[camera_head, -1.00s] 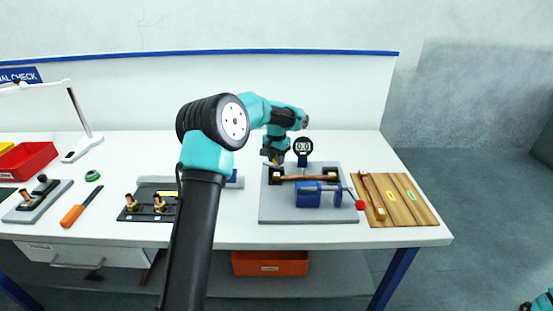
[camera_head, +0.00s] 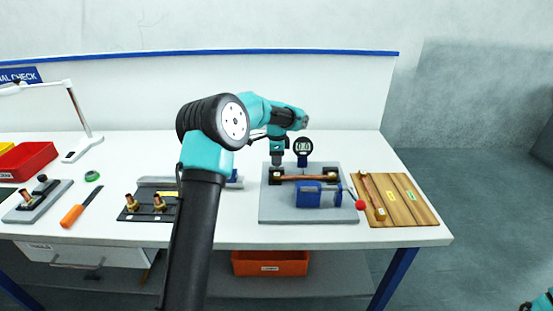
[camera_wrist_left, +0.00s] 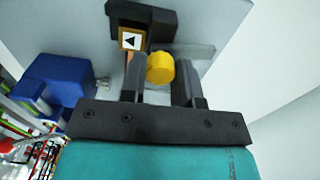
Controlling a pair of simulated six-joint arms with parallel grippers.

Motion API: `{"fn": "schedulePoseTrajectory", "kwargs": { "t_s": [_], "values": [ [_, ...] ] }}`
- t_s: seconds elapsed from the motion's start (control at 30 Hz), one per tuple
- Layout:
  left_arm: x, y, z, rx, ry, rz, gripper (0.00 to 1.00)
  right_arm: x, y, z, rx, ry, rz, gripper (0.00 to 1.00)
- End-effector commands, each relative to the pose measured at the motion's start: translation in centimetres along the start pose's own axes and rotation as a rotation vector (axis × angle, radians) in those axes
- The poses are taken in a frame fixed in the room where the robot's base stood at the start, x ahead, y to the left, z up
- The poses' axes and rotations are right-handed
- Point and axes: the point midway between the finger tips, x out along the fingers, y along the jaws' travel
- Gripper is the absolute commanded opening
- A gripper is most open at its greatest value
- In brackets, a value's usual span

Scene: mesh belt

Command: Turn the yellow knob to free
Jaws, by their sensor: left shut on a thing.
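The yellow knob (camera_wrist_left: 160,68) sits between the two fingers of my left gripper (camera_wrist_left: 158,78) in the left wrist view. The gripper is shut on it. A black block (camera_wrist_left: 155,17) with a black arrow on a pale label (camera_wrist_left: 130,40) is right beside the knob. In the head view my left gripper (camera_head: 277,160) points down at the left end of the grey fixture plate (camera_head: 285,213); the knob is hidden there.
On the plate are a copper tube (camera_head: 300,178), a blue clamp (camera_head: 308,196) with a red-ended lever (camera_head: 360,205), and a dial gauge (camera_head: 303,146). A wooden board (camera_head: 402,203) lies to the right. The bench in front of the plate is clear.

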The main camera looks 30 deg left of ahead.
Motion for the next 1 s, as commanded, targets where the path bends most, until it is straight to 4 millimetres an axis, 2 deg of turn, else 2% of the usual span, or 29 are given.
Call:
{"fn": "schedulePoseTrajectory", "kwargs": {
  "t_s": [0.37,0.87,0.9,1.0],
  "values": [
    [-0.09,-0.04,0.00,0.183,0.001,-0.002,0.06,0.00,0.00,0.00,0.000,0.000,0.000,0.00],
    [-0.09,-0.04,0.00,0.205,0.000,-0.002,0.06,0.00,0.00,0.00,0.000,0.000,0.000,0.00],
    [-0.09,-0.04,0.00,0.205,0.000,-0.002,0.33,0.00,0.00,0.00,0.000,0.000,0.000,0.00],
    [-0.08,-0.03,0.00,0.205,0.000,-0.002,0.43,0.00,0.00,0.00,0.000,0.000,0.000,0.00]
  ]
}}
